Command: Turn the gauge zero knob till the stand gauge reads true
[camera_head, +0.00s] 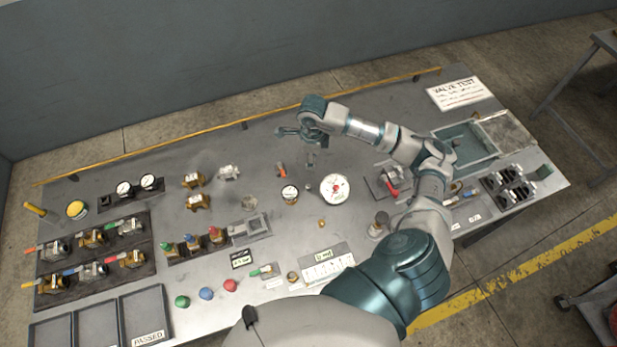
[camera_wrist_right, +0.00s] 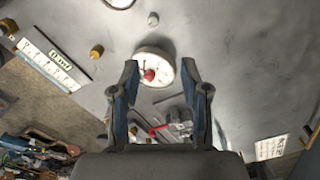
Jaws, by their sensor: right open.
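The large white round gauge (camera_head: 335,187) lies face up near the middle of the bench, with a red spot on its dial. In the right wrist view the gauge (camera_wrist_right: 151,58) shows between and beyond the fingers, with a red round knob (camera_wrist_right: 149,75) on its face. The needle reading is too small to tell. My right gripper (camera_head: 309,150) hangs above the bench, behind and slightly left of the gauge in the head view. In the right wrist view its fingers (camera_wrist_right: 160,70) are spread with nothing between them. My left gripper is not in view.
A smaller gauge with a brass base (camera_head: 290,193) stands left of the large one. A small brass piece (camera_head: 322,223) lies in front. Valve racks (camera_head: 97,250) and trays (camera_head: 98,325) fill the left; a red-handled valve (camera_head: 390,185) is right. Bare bench lies around the gauge.

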